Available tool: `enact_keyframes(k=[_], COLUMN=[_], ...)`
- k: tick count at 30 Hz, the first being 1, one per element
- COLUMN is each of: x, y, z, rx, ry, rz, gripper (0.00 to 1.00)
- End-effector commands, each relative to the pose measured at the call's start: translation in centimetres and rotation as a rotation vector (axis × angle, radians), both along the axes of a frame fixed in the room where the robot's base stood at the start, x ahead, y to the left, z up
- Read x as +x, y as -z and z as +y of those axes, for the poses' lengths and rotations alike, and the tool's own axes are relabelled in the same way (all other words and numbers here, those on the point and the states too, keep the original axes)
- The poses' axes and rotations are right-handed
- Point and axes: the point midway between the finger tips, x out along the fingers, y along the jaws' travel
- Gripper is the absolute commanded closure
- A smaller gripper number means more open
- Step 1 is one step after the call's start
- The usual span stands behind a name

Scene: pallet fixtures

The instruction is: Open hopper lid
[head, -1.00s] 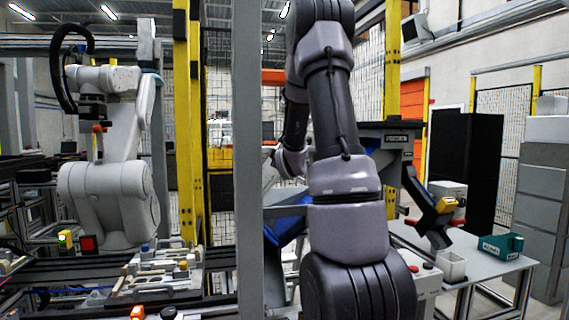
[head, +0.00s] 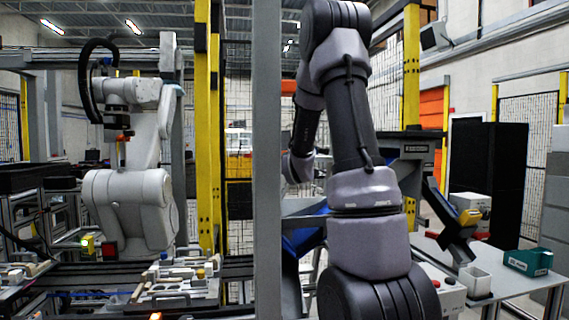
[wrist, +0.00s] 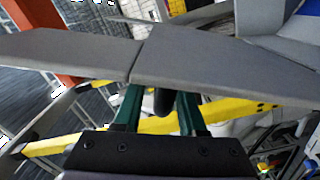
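In the wrist view, my gripper (wrist: 160,100) has two green fingers standing apart. A dark rounded piece lies between them, with gaps visible on both sides; I cannot tell whether it is a handle. The fingertips reach the near edge of a broad grey panel (wrist: 215,65), which looks like the hopper lid and hides the tips. A second grey panel (wrist: 70,52) meets it at a seam on the left. In the head view, the dark hopper frame (head: 415,148) with a blue chute (head: 305,232) stands behind my arm. My arm and a grey post hide the lid and gripper there.
A grey post (head: 267,160) stands close left of my arm. A white robot arm (head: 135,205) stands over a fixture pallet (head: 180,280) at left.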

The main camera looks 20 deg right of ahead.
Motion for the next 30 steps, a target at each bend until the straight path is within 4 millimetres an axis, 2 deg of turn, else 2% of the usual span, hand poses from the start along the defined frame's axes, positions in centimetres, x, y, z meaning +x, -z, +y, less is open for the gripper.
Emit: enact_keyframes(k=[9,13,24,30], x=[-0.1,-1.0,-7.8,-10.1], y=[0.2,0.1,0.1,0.1], z=[0.0,0.2,2.0,2.6], rx=[0.002,0.002,0.002,0.002], ry=[0.001,0.001,0.001,0.0], rz=[0.003,0.002,0.001,0.002], gripper=[0.53,0.53,0.53,0.53])
